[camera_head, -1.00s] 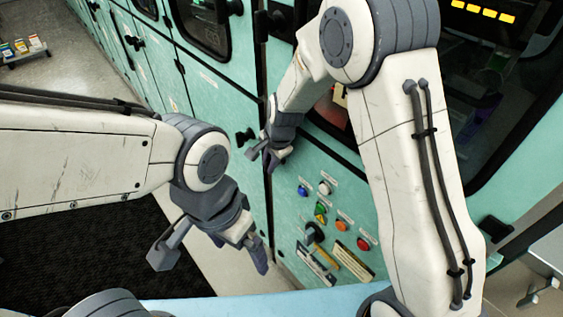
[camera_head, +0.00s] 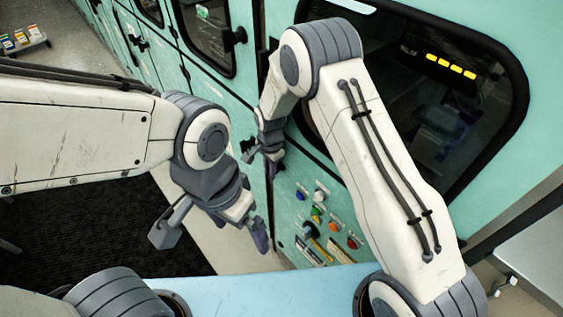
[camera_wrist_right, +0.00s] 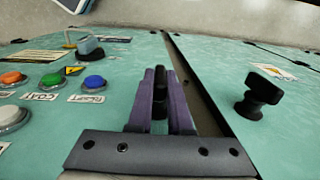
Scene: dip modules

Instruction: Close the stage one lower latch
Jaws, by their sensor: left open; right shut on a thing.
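In the right wrist view, my right gripper (camera_wrist_right: 160,118) is shut on a black latch handle (camera_wrist_right: 159,92), with one purple finger on each side. The handle sits on the teal panel just left of a dark vertical gap and points roughly along it. In the head view, my right gripper (camera_head: 268,156) is at the cabinet front above the coloured buttons, and its fingers hide the latch. My left gripper (camera_head: 212,238) is open and empty, lower and to the left, apart from the cabinet. Whether the latch is fully engaged cannot be told.
Another black knob (camera_wrist_right: 262,95) stands on the panel right of the gap in the wrist view. Close by are a blue button (camera_wrist_right: 94,83), an orange button (camera_wrist_right: 13,78) and a dark rotary switch (camera_wrist_right: 90,47). A light-blue surface (camera_head: 240,292) lies at the bottom of the head view.

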